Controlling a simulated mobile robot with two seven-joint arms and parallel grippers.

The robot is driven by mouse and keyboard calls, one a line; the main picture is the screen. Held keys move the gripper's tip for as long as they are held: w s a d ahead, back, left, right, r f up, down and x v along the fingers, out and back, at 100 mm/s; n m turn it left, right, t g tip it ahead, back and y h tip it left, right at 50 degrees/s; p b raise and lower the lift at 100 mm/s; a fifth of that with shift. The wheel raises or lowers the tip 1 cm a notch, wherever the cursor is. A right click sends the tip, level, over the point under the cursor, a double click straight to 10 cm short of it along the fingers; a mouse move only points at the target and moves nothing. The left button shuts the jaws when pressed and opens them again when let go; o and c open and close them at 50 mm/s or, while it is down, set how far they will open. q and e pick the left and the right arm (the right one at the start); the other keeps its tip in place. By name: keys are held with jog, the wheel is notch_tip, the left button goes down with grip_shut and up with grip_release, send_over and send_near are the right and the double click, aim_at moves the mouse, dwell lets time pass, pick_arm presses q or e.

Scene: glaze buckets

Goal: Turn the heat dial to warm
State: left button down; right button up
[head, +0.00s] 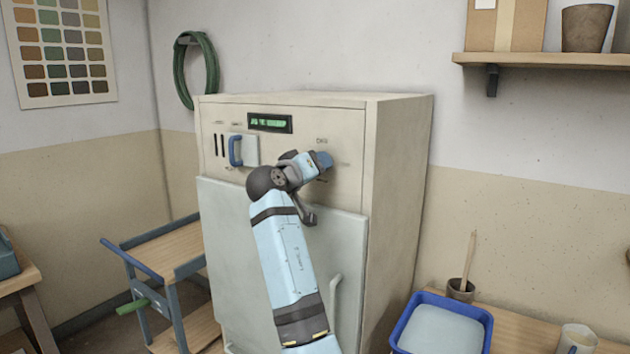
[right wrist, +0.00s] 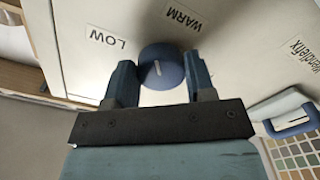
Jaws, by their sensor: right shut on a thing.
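The heat dial (right wrist: 165,78) is a round dark-blue knob on the cream front panel of the kiln-like cabinet (head: 400,150). A short white pointer mark shows on its face; which label it points at is hard to tell. The WARM label (right wrist: 183,18) and the LOW label (right wrist: 108,38) are printed near it. In the head view the dial (head: 326,159) is partly covered by my right gripper (head: 318,163). In the right wrist view the fingers of this gripper (right wrist: 160,76) are shut on the dial, one on each side. My left gripper is not in view.
A blue-handled hatch (head: 243,150) and a green display (head: 270,123) sit on the same panel. The large door (head: 225,235) below is closed. A wooden cart (head: 165,250) stands left, and a blue tray (head: 487,325) lies on the table at right.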

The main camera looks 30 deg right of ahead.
pick_arm(q)
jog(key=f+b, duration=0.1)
jog(key=b, duration=0.1)
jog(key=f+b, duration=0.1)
jog(key=b, duration=0.2)
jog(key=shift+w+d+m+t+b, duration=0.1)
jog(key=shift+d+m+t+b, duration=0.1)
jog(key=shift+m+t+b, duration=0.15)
pick_arm(e)
jog(key=m, duration=0.7)
jog(key=shift+w+f, duration=0.15)
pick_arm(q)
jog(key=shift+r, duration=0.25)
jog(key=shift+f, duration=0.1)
pick_arm(e)
jog(key=shift+a, duration=0.1)
jog(key=o, duration=0.9)
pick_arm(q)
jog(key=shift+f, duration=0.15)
